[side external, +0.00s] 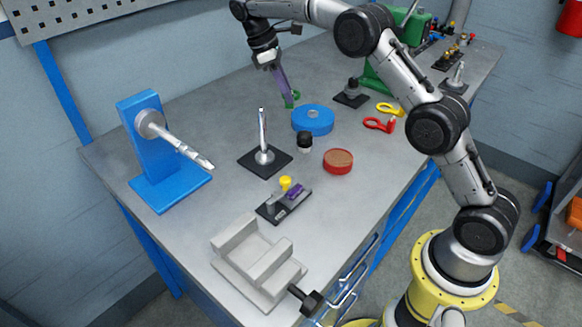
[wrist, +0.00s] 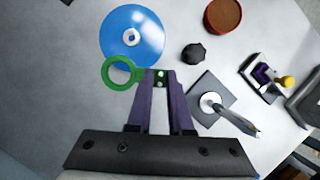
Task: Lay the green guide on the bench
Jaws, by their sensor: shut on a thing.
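The green guide is a flat ring with a short tab. In the wrist view the green guide (wrist: 117,72) has its tab between the purple fingertips of my gripper (wrist: 156,78), and its ring sticks out to the left. In the side view the green guide (side external: 292,98) is small, at the lower end of my gripper (side external: 287,97), left of the blue disc. My gripper is shut on it and points down. The grey bench (side external: 205,110) lies beneath. I cannot tell whether the guide touches the bench.
A blue disc (side external: 313,121) lies close to the guide. A post on a black plate (side external: 264,158), a black knob (side external: 304,143), a red-rimmed tin (side external: 338,162), and yellow (side external: 389,109) and red (side external: 379,125) guides stand around. The bench's back left is clear.

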